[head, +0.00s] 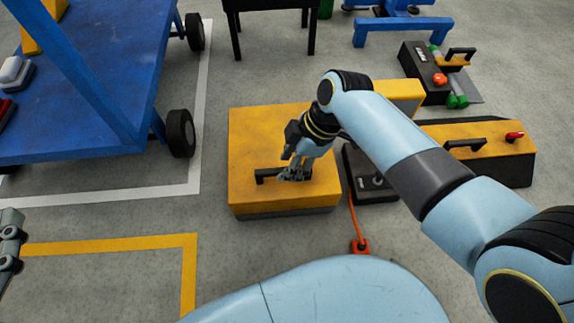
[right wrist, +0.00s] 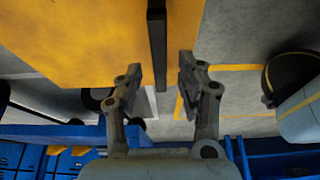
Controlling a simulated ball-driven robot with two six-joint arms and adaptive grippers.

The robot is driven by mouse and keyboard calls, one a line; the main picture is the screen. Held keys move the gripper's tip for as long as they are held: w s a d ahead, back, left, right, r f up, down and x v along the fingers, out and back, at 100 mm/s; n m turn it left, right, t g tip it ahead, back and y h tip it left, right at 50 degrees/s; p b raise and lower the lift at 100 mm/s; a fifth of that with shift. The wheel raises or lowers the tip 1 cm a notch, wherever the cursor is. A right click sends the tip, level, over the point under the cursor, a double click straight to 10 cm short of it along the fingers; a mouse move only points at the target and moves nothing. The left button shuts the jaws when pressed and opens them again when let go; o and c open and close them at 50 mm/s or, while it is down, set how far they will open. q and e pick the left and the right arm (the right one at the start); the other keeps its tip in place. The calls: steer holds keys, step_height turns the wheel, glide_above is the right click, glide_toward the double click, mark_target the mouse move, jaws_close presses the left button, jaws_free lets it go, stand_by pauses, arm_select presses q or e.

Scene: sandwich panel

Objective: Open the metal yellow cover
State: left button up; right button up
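The yellow metal cover (head: 255,130) lies flat on a low grey box on the floor, in the middle of the head view. Its black bar handle (head: 266,173) stands near the front edge. My right gripper (head: 292,175) is over the handle's right part. In the right wrist view, the open fingers (right wrist: 160,72) are on either side of the handle (right wrist: 157,40), with gaps on both sides, beside the yellow cover surface (right wrist: 80,35). My left gripper (head: 10,240) shows only in part at the left edge; its finger state is unclear.
A blue cart (head: 90,110) on black wheels stands at left. A dark box (head: 372,178) and another yellow-topped box (head: 490,138) with handle and red knob are at right. An orange cable (head: 353,220) runs along the cover's right side.

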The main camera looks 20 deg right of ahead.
steer(key=shift+w+a+f+b, duration=0.1)
steer(key=shift+a+f+b, duration=0.1)
steer(key=shift+f, duration=0.15)
steer(key=shift+a+f+b, duration=0.1)
steer(key=shift+f+b, duration=0.1)
steer(key=shift+f, duration=0.1)
arm_select(q)
step_height(320, 180, up, 6)
steer(key=w+t+h, duration=0.1)
steer(key=w+t, duration=0.1)
steer(key=shift+w+d+m+t, duration=0.35)
steer(key=shift+w+m+t, duration=0.05)
steer(key=shift+r, duration=0.1)
arm_select(e)
steer(key=shift+c, duration=0.3)
jaws_close()
